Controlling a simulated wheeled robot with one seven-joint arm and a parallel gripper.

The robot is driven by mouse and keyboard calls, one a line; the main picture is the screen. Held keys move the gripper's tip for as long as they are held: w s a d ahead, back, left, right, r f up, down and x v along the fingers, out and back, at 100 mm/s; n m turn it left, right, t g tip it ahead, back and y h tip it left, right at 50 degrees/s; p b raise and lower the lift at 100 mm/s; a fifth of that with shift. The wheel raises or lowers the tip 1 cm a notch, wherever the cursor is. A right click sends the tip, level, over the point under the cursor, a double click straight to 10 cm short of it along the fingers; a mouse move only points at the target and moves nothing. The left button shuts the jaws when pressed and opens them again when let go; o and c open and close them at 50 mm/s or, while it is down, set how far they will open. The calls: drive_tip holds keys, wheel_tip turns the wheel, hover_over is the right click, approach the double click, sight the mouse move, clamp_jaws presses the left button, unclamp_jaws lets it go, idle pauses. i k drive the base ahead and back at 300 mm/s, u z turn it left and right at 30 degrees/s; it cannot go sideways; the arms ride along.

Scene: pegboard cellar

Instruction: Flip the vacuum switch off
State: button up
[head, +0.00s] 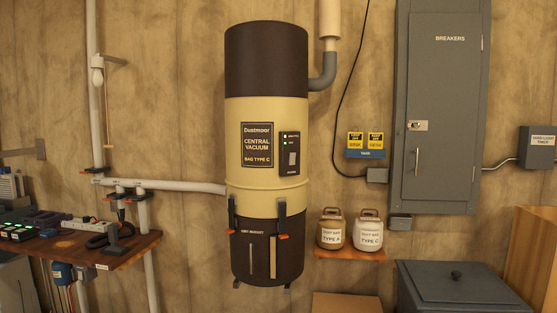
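The central vacuum (266,125) hangs on the wall in the middle of the head view, a tall cylinder with dark ends and a cream middle band. A label on it reads "Dustmoor Central Vacuum Bag Type C". To the right of the label is a dark panel with the vacuum switch (291,158) on it. Small lit green and white lights (288,138) show near the panel's top. The switch's exact position is too small to tell. My gripper is not in view.
A wooden shelf (125,252) with chargers and a hose nozzle is at the left. A grey breaker cabinet (462,110) is at the right, above a dark lidded bin (455,285). Two jars (331,232) labelled as dust bags stand on a small shelf right of the vacuum.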

sight(292, 155)
drive_tip(key=k, duration=0.65)
drive_tip(key=z, duration=0.15)
drive_tip(key=i, duration=1.7)
drive_tip(key=u, duration=0.8)
